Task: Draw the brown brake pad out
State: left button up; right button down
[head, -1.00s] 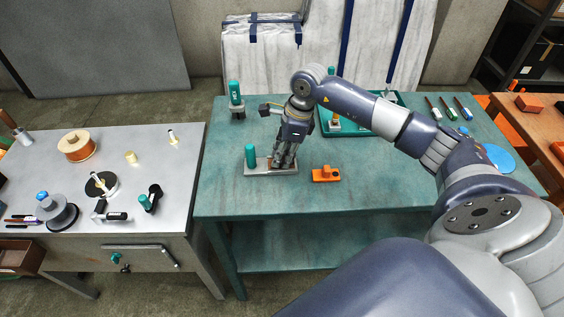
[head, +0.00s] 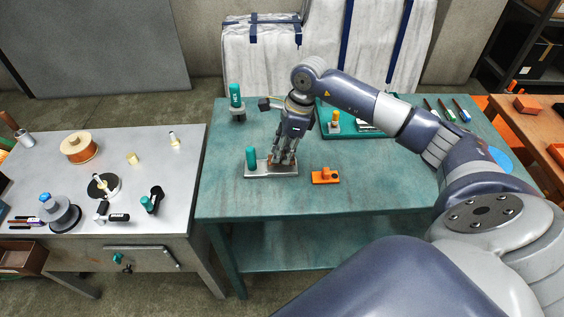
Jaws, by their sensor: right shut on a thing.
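A grey metal base plate (head: 259,169) with a teal upright cylinder (head: 251,158) at its left end lies on the green table. My right gripper (head: 282,161) points down over the right part of this plate. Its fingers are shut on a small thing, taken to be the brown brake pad. The fingers hide most of it, and only a small brownish patch shows beside them. I cannot tell whether it is still touching the plate. My left gripper is not in view.
An orange block (head: 325,176) sits just right of the plate. A teal-topped stand (head: 236,101) is behind left, and a green tray (head: 350,134) with parts is behind right. The green table's front (head: 400,195) is clear. A grey bench (head: 100,140) with reels stands left.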

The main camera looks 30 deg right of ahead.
jog(key=shift+w+a+p+v, duration=0.15)
jog(key=shift+p+v, duration=0.3)
jog(key=shift+v, duration=0.45)
jog(key=shift+w+a+p+v, duration=0.15)
jog(key=shift+p+v, duration=0.3)
jog(key=shift+v, duration=0.45)
jog(key=shift+a+p+v, duration=0.25)
jog(key=shift+p+v, duration=0.2)
jog(key=shift+v, duration=0.4)
jog(key=shift+r, duration=0.15)
